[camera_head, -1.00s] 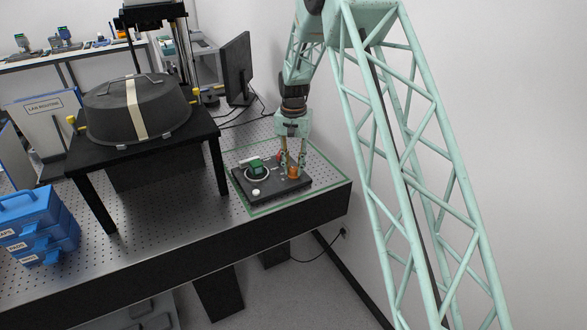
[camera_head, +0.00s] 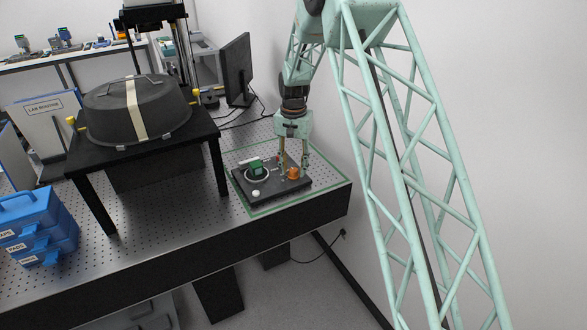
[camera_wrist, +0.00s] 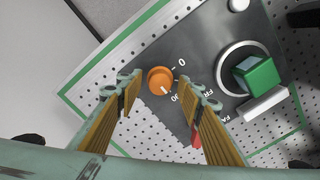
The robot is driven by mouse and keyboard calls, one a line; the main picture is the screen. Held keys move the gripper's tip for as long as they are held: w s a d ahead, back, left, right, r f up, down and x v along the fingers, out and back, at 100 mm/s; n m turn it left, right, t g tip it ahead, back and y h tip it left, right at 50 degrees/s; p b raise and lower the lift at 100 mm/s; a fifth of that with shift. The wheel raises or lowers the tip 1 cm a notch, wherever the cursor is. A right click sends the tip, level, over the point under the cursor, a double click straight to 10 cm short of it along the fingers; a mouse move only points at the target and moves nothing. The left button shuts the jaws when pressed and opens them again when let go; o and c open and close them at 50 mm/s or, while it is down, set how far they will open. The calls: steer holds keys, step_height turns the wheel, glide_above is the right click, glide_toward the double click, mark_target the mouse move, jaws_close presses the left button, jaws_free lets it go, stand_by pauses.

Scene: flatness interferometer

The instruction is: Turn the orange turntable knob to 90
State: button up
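The orange turntable knob (camera_head: 293,174) sits on the right part of a dark base plate (camera_head: 262,196). In the wrist view the knob (camera_wrist: 160,80) carries a short white mark on its lower side, near the printed 90. The printed 0 is up and right of the knob. My gripper (camera_head: 293,163) points down at the knob. In the wrist view my gripper (camera_wrist: 158,86) has its fingers spread, one on each side of the knob, with clear gaps. It holds nothing.
A green block (camera_wrist: 257,76) sits in a white ring on the plate, with a white bar beside it. A red part (camera_wrist: 196,136) shows by the right finger. A black stand with a dark tub (camera_head: 130,108) is to the left.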

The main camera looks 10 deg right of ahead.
mark_target(293, 169)
steer(key=shift+r, duration=0.15)
step_height(293, 169, up, 12)
stand_by(0.7)
stand_by(0.5)
